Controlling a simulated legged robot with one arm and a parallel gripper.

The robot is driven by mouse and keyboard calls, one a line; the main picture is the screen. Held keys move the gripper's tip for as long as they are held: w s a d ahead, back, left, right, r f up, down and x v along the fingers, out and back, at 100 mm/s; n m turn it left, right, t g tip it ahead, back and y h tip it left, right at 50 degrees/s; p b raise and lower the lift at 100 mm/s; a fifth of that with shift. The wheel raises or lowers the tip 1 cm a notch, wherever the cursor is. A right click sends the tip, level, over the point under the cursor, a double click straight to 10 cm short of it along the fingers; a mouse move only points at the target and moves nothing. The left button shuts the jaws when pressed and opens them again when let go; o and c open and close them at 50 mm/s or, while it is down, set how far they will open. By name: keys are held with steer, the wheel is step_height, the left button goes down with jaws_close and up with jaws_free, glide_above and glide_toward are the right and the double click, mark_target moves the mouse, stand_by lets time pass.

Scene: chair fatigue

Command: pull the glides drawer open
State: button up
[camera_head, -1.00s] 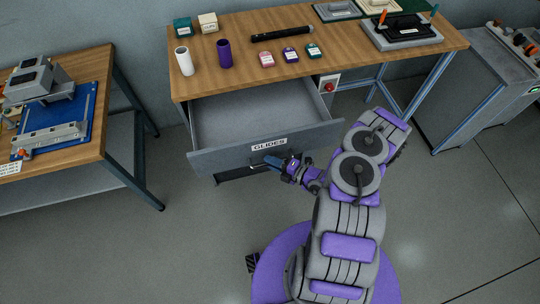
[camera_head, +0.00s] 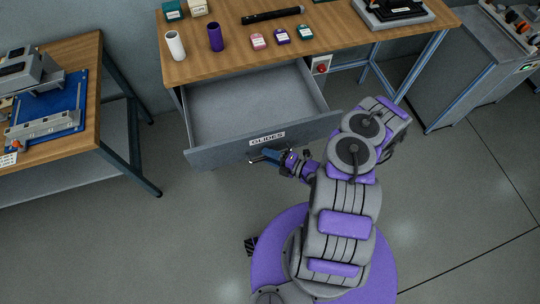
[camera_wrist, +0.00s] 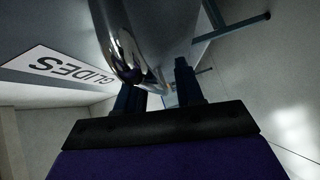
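The glides drawer (camera_head: 230,100) is a grey box under the wooden table, pulled well out and empty inside. Its front carries a white GLIDES label (camera_head: 267,139), which appears upside down at the left in the wrist view (camera_wrist: 68,68). My gripper (camera_head: 256,156) is at the middle of the drawer front, just below the label. The exact contact is partly hidden.
The wooden table (camera_head: 350,42) holds a white cylinder (camera_head: 175,45), a purple cylinder (camera_head: 215,37), small boxes and a black bar (camera_head: 272,15). A red button (camera_head: 321,67) sits right of the drawer. A side table (camera_head: 80,50) stands left. Floor before the drawer's left side is clear.

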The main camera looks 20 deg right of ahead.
steer(key=shift+r, duration=0.15)
steer(key=shift+s+d, duration=0.15)
steer(key=shift+d, duration=0.1)
steer(key=p+v, duration=0.4)
steer(key=v, duration=1.3)
steer(key=shift+p, duration=0.3)
steer(key=shift+a, duration=0.1)
